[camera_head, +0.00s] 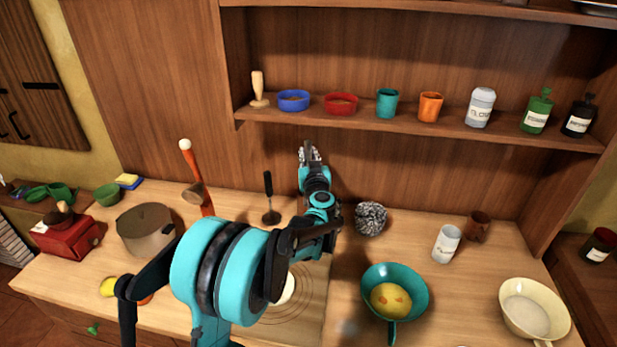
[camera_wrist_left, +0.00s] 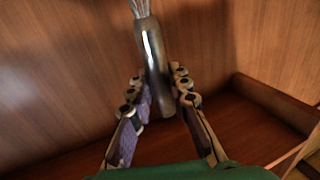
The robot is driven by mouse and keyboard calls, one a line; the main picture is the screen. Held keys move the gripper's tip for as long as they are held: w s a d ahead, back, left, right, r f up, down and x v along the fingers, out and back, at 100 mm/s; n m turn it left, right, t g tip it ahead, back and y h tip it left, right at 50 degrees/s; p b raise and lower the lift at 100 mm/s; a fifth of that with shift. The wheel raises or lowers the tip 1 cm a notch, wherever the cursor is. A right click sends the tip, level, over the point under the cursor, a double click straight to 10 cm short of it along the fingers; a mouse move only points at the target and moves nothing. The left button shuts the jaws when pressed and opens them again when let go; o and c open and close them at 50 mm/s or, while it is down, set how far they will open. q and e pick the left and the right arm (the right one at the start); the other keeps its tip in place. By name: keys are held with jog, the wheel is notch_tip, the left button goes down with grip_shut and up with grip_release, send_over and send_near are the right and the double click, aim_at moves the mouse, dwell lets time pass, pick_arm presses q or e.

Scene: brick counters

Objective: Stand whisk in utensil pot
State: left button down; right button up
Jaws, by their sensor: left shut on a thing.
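My left gripper (camera_head: 311,158) is raised in front of the wooden back panel, below the shelf. In the left wrist view, its fingers (camera_wrist_left: 158,95) are shut on the silver metal handle of the whisk (camera_wrist_left: 151,50). The wires begin at the top edge of that view, and the rest is cut off. In the head view the whisk is hard to make out at the gripper. I cannot tell for sure which vessel is the utensil pot; a small brown cup (camera_head: 477,227) stands at the back right of the counter. My right gripper is not in view.
A black-handled utensil (camera_head: 268,200) and a dark scrubber ball (camera_head: 371,219) are near the arm. A teal pan (camera_head: 420,290) with yellow food, a white shaker (camera_head: 446,243) and a cream pan (camera_head: 534,312) are right. A large pot (camera_head: 147,229) stands left. The shelf (camera_head: 400,125) holds cups and bottles.

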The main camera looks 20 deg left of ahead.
pick_arm(q)
notch_tip(320, 180, down, 6)
jog(key=shift+f+b, duration=0.25)
jog(key=shift+b, duration=0.85)
jog(key=shift+w+f+b, duration=0.2)
jog(key=shift+f+b, duration=0.1)
jog(key=shift+b, duration=0.05)
jog(key=shift+r, duration=0.15)
jog(key=c, duration=1.4)
grip_release()
